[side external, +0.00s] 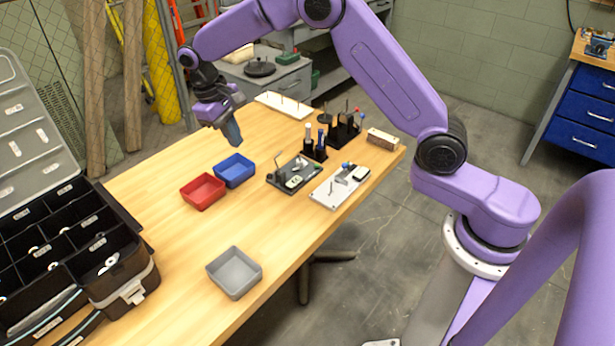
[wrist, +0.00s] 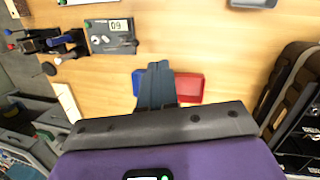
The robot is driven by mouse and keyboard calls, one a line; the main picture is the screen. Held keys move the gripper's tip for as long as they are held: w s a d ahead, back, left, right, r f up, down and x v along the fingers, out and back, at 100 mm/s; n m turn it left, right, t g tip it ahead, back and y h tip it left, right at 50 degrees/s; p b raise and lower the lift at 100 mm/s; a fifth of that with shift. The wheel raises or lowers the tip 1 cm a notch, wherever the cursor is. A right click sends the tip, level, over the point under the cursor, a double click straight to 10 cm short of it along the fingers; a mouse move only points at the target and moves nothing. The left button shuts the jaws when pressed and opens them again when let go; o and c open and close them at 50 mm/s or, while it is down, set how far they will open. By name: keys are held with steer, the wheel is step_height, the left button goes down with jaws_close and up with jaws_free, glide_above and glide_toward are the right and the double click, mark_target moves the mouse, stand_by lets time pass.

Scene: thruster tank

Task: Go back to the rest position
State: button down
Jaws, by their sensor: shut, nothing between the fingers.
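My gripper (side external: 232,134) is purple with dark blue-grey fingers and hangs above the far part of the wooden table. Its fingers are shut together with nothing between them. In the wrist view the closed fingers (wrist: 156,80) point over the table, in front of the blue and red trays. The gripper is apart from the table and from every object on it.
A blue tray (side external: 234,171), a red tray (side external: 202,191) and a grey tray (side external: 234,272) stand on the wooden table (side external: 165,225). A compartmented black case (side external: 120,275) is open at left. Two fixture plates (side external: 340,186) and tool holders (side external: 343,130) stand at right. The table's middle is clear.

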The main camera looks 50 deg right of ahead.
steer(key=s+a+r+n+t+y, duration=0.1)
steer(key=s+r+n, duration=0.2)
steer(key=s, duration=0.6)
steer(key=s+a+r+n, duration=0.1)
steer(key=s+r+n, duration=0.15)
steer(key=s, duration=0.65)
steer(key=s+d+n+y, duration=0.1)
steer(key=s+d, duration=0.3)
steer(key=s, duration=0.5)
steer(key=s+d+n, duration=0.4)
steer(key=s, duration=0.6)
steer(key=shift+s+d+f+t+y, duration=0.2)
steer(key=shift+s+f+t+y, duration=0.1)
steer(key=shift+f+t+y, duration=0.1)
